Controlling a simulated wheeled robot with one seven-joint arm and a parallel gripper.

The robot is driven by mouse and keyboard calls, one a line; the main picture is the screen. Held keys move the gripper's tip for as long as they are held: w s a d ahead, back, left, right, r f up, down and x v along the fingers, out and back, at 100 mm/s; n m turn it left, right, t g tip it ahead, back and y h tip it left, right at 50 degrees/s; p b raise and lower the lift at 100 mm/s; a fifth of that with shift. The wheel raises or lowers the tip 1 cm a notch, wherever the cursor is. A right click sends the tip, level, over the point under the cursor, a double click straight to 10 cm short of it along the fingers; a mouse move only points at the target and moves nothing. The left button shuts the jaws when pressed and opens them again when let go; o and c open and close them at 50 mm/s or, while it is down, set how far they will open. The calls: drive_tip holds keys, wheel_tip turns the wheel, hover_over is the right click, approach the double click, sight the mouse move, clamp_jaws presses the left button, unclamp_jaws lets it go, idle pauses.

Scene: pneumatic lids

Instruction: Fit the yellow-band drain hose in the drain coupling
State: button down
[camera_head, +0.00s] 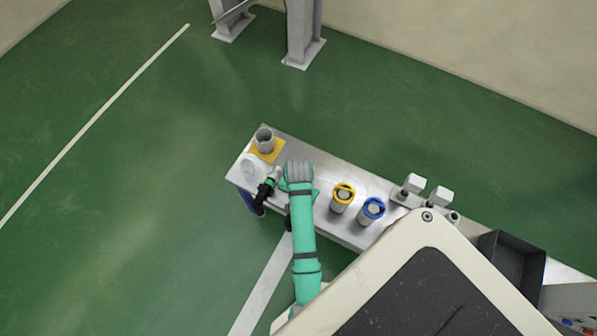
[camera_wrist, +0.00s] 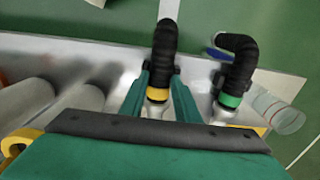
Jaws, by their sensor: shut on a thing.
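The yellow-band drain hose is a short black ribbed hose (camera_wrist: 165,45) with a yellow band (camera_wrist: 157,95), in the middle of the wrist view. My gripper (camera_wrist: 160,88) has its two green fingers on either side of the hose at the band and is shut on it. A pale metal part shows just below the band; I cannot tell whether it is the drain coupling or whether the hose sits in it. In the head view my green arm (camera_head: 303,230) reaches over the table and mostly hides the gripper and this hose.
A bent black hose with a green band (camera_wrist: 231,99) stands close to the right, with a clear tube (camera_wrist: 284,112) beyond it. The metal table (camera_head: 330,160) also carries a yellow-ringed canister (camera_head: 341,203), a blue-ringed canister (camera_head: 370,215) and a grey cylinder (camera_head: 264,142).

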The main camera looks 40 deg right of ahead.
wheel_tip(320, 180, up, 2)
drive_tip(key=shift+w+r, duration=0.1)
drive_tip(key=shift+r, duration=0.1)
drive_tip(key=s+a, duration=0.3)
drive_tip(key=a, duration=0.5)
drive_tip(key=s+a, duration=0.4)
drive_tip(key=a, duration=0.4)
drive_tip(key=shift+a, duration=0.3)
drive_tip(key=shift+s+a, duration=0.1)
